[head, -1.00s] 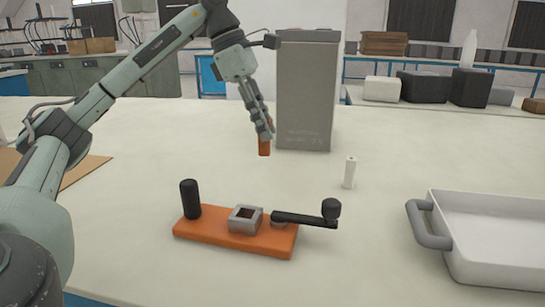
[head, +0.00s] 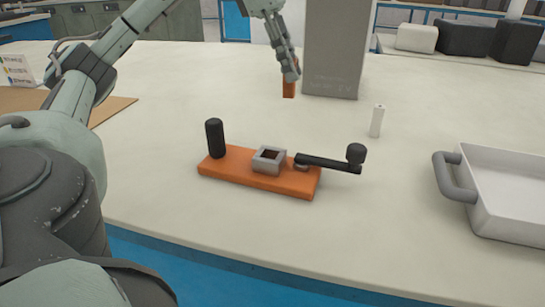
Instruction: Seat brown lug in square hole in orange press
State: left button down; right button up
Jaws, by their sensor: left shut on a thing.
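The orange press (head: 232,172) lies on the pale table. A grey block with a square hole (head: 269,160) sits in its middle, a black upright post (head: 215,138) at its left end, and a black crank arm with a knob (head: 335,163) reaches out to the right. My left gripper (head: 289,78) is shut on the brown lug (head: 289,89), holding it pointing down, behind and above the press and apart from it. The lug's upper part is hidden by the fingers. My right gripper is not in view.
A tall grey box (head: 334,50) stands close to the right of my left gripper. A small white cylinder (head: 377,121) stands right of the press. A white tray with a grey handle (head: 505,190) is at the right. The table in front of the press is clear.

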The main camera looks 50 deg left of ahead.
pick_arm(q)
jog(key=s+d+r+m+b, duration=0.1)
jog(key=s+b, duration=0.1)
jog(key=s, duration=0.9)
jog(key=s+d+r+b, duration=0.1)
jog(key=s, duration=0.9)
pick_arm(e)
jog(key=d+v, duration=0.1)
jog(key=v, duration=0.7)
pick_arm(q)
jog(key=p, duration=0.3)
send_over(278, 155)
jog(key=a, duration=0.1)
notch_tip(278, 155, down, 7)
jog(key=shift+s+a+f+g+b, duration=0.1)
jog(key=shift+s+f+g+b, duration=0.1)
jog(key=shift+f, duration=0.75)
jog(key=shift+s+a+f+g+b, duration=0.1)
jog(key=shift+s+f, duration=0.05)
jog(key=shift+f, duration=0.75)
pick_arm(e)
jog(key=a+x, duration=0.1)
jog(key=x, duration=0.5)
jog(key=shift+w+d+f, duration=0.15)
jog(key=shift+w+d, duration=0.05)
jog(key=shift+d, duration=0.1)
pick_arm(q)
jog(key=shift+f, duration=0.1)
